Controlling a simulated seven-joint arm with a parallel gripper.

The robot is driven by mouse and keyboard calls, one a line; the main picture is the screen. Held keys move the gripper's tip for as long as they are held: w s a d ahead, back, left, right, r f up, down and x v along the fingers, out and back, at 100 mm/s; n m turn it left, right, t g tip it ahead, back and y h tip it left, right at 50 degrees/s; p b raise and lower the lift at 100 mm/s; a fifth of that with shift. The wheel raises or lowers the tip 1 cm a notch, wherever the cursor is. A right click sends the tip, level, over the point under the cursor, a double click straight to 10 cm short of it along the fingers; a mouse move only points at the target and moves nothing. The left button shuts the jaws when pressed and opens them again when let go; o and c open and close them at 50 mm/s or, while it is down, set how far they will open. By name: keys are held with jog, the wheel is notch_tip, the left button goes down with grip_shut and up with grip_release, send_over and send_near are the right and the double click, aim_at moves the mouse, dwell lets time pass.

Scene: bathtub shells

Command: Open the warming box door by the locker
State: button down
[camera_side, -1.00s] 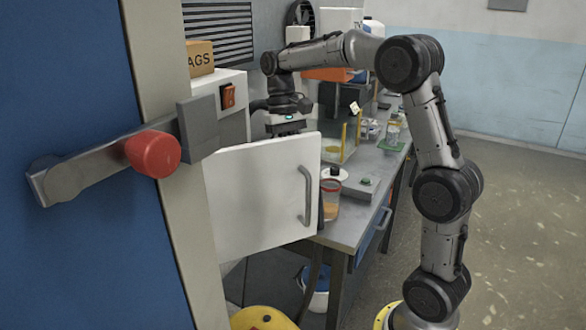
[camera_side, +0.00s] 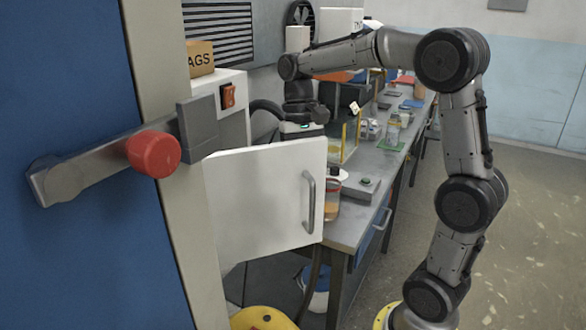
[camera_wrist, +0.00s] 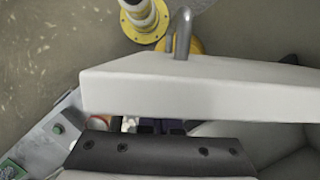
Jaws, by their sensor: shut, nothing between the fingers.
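The warming box (camera_side: 236,130) is white with an orange switch, partly hidden behind the blue locker (camera_side: 70,255). Its white door (camera_side: 258,205) stands open, swung out from the box, with a grey bar handle (camera_side: 309,202) on its outer face. In the wrist view the door (camera_wrist: 200,92) runs across the middle, with the handle (camera_wrist: 183,32) on its far side. My gripper (camera_side: 303,133) is behind the door's top edge, on its inner side. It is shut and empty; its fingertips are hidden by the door. I cannot tell whether it touches the door.
The locker's grey lever with a red knob (camera_side: 154,154) juts out in front of the box. A bench (camera_side: 352,222) behind the door carries a jar with orange contents (camera_side: 331,208) and a yellow-edged stand (camera_side: 345,140). Open floor lies to the right.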

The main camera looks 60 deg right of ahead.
jog(key=s+a+m, duration=0.2)
jog(key=s+a, duration=0.2)
jog(key=a, duration=0.4)
jog(key=s+a+m+t, duration=0.1)
jog(key=s+a+m, duration=0.1)
jog(key=s+a, duration=0.3)
jog(key=s+a+m+y, duration=0.1)
jog(key=s+a+m, duration=0.2)
jog(key=a, duration=0.8)
jog(key=shift+s+t, duration=0.3)
jog(key=shift+s, duration=0.4)
